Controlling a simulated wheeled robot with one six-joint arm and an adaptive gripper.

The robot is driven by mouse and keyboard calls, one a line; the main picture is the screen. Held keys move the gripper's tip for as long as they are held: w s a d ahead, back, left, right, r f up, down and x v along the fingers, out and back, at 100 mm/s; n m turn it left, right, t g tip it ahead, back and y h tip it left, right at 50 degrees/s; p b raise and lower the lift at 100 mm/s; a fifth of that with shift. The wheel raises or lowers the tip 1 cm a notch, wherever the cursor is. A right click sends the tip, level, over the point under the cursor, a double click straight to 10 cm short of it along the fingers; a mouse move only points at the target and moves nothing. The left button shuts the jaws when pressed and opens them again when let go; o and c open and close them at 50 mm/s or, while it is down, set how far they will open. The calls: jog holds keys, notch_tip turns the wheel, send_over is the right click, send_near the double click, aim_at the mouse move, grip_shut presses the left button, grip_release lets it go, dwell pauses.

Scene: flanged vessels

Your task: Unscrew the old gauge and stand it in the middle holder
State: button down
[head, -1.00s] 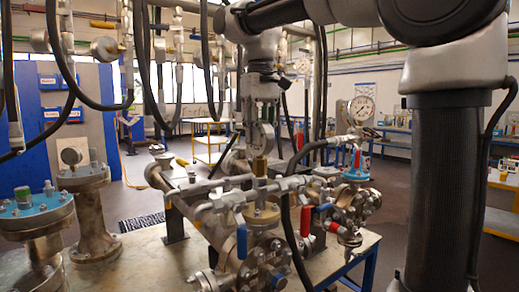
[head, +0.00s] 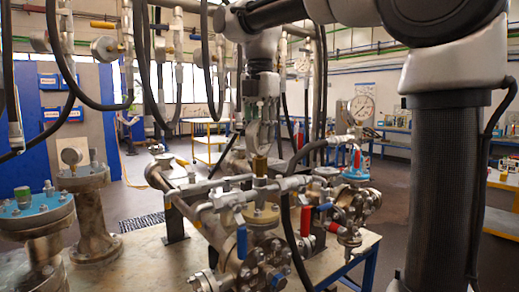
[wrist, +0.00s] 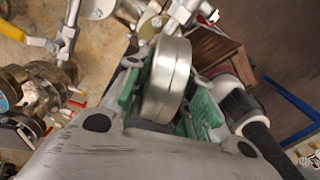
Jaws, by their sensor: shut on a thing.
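The old gauge (wrist: 166,82) is a round silver case, seen edge-on in the wrist view. My gripper (wrist: 170,85) is shut on it, with green pads on either side of the case. In the head view my gripper (head: 262,135) points straight down above a brass fitting (head: 260,166) on the pipework. I cannot make out the middle holder with certainty.
Silver pipes and valves with blue (head: 242,242) and red (head: 305,221) levers crowd the bench below. Another gauge with a white dial (head: 362,108) stands to the right. Black hoses hang at the left. Flanged vessels (head: 92,205) stand at the left front.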

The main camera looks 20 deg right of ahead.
jog(key=shift+r, duration=0.2)
jog(key=shift+r, duration=0.95)
jog(key=shift+r, duration=2.05)
